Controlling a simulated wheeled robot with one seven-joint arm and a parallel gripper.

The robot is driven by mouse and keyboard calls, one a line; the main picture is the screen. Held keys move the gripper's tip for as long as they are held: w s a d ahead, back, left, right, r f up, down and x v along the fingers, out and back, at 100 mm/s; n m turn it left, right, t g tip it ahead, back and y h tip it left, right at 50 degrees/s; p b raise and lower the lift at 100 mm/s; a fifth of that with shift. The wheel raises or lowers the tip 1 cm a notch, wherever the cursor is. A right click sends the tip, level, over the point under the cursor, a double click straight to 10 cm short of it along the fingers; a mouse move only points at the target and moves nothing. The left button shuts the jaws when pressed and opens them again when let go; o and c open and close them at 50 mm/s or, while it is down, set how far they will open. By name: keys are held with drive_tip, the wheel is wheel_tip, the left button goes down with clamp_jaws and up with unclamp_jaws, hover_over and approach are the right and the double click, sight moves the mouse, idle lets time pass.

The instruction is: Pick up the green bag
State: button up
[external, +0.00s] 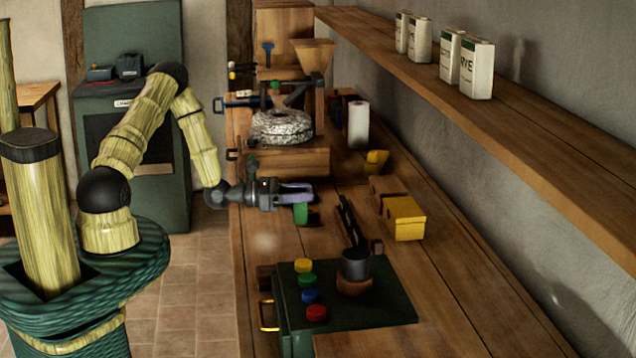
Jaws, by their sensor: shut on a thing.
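My gripper (297,194) reaches over the wooden counter from the left, its pale purple fingers shut on the green bag (301,213). The bag is small, and its upper part is hidden by the fingers. A darker green patch shows just to its right, perhaps its shaded side. I cannot tell whether the bag touches the counter or is lifted off it.
A stone mill (282,127) stands behind my gripper. A yellow box (403,218) lies to the right. A dark pot (355,264) and a green panel with coloured knobs (338,320) are in front. A shelf (530,165) with white packages (477,70) overhangs the right side.

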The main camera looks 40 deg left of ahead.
drive_tip(key=shift+r, duration=1.15)
